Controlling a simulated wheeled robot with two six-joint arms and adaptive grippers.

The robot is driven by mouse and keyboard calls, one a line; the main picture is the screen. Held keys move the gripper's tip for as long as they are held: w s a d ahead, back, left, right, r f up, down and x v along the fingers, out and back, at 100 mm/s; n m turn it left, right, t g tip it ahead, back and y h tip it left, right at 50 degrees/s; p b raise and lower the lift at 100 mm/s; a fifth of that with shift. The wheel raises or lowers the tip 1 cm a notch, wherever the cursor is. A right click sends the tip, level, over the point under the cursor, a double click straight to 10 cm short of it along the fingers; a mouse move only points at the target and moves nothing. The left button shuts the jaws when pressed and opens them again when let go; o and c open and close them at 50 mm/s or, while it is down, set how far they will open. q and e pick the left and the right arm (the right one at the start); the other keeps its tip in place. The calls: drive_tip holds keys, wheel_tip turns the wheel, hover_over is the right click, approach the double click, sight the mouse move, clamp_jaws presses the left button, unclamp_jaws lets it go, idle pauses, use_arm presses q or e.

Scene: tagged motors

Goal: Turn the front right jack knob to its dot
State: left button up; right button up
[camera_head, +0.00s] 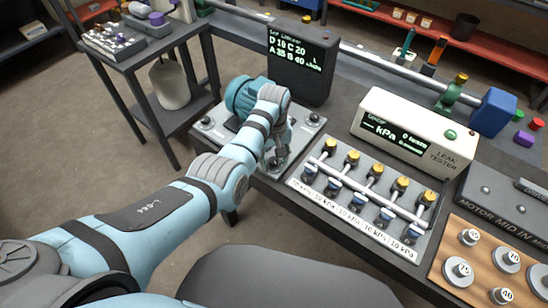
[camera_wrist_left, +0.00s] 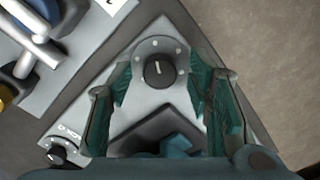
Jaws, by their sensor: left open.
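A black jack knob (camera_wrist_left: 158,73) with a white pointer line sits on a round grey disc at the plate's corner. Small pale marks ring it; I cannot tell which is its dot. In the wrist view the open fingers of the left gripper (camera_wrist_left: 160,82) stand on either side of the knob, with visible gaps. The teal motor (camera_head: 240,92) rests on the plate. My right gripper is not in view.
Another plate knob (camera_wrist_left: 58,152) shows lower left in the wrist view. A panel of yellow-topped valves (camera_head: 375,172) stands close right of the plate. Behind are a dark display (camera_head: 300,65) and a leak tester (camera_head: 415,135). The bench's front edge lies close by.

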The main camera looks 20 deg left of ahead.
use_arm(q)
drive_tip(key=shift+c, duration=0.3)
clamp_jaws()
drive_tip(key=shift+r, duration=0.1)
drive_tip(key=shift+m+p, duration=0.9)
drive_tip(key=shift+m, duration=0.3)
drive_tip(key=m+p, duration=0.1)
drive_tip(key=m, duration=0.1)
drive_tip(key=shift+m, duration=0.3)
drive_tip(key=m+p, duration=0.1)
drive_tip(key=m, duration=0.2)
drive_tip(key=shift+m, duration=1.8)
